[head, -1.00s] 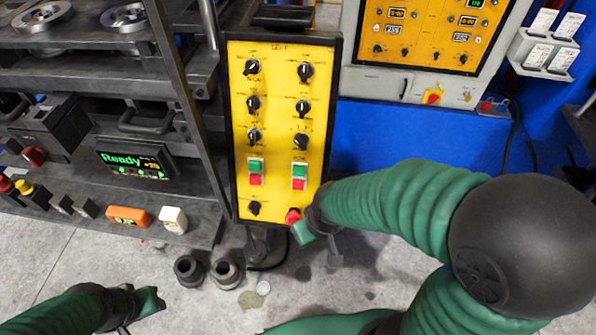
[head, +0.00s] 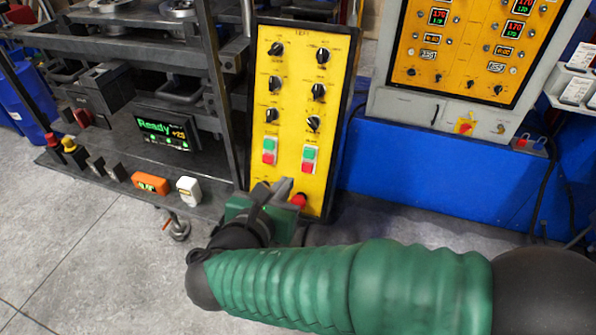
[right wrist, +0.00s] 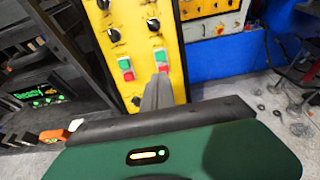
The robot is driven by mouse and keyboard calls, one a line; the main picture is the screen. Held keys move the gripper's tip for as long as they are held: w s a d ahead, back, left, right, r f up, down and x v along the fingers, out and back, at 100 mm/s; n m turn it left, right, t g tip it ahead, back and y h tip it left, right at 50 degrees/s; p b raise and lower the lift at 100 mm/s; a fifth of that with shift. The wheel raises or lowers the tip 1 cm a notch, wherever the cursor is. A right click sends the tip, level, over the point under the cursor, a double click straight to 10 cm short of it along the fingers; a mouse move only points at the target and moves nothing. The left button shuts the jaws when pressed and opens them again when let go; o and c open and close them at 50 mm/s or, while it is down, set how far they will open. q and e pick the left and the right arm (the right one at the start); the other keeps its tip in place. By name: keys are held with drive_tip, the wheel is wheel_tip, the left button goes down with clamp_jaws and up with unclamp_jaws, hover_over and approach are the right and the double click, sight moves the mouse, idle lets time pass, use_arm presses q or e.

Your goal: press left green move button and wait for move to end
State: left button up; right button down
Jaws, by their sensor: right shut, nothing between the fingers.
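The yellow control panel (head: 294,85) stands upright with black knobs and two green-over-red button pairs. The left green button (head: 270,144) is above a red one; the right green button (head: 309,152) is to its right. My right gripper (head: 284,186) is shut and empty, its fingertips in front of the lower panel, below both pairs. In the right wrist view its fingers (right wrist: 159,82) point at the panel just below the right pair. The left green button (right wrist: 124,64) shows uncovered to their left. I see no button contact. My left gripper is out of view.
A press with a dark frame and a screen (head: 164,130) reading "Ready" stands left of the panel. A red knob (head: 299,200) sits low on the panel, close to the gripper. An orange control box (head: 460,45) is at the back right. Grey floor is open at lower left.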

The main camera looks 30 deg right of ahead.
approach(309, 155)
drive_tip(key=x, duration=0.7)
drive_tip(key=shift+b, duration=0.4)
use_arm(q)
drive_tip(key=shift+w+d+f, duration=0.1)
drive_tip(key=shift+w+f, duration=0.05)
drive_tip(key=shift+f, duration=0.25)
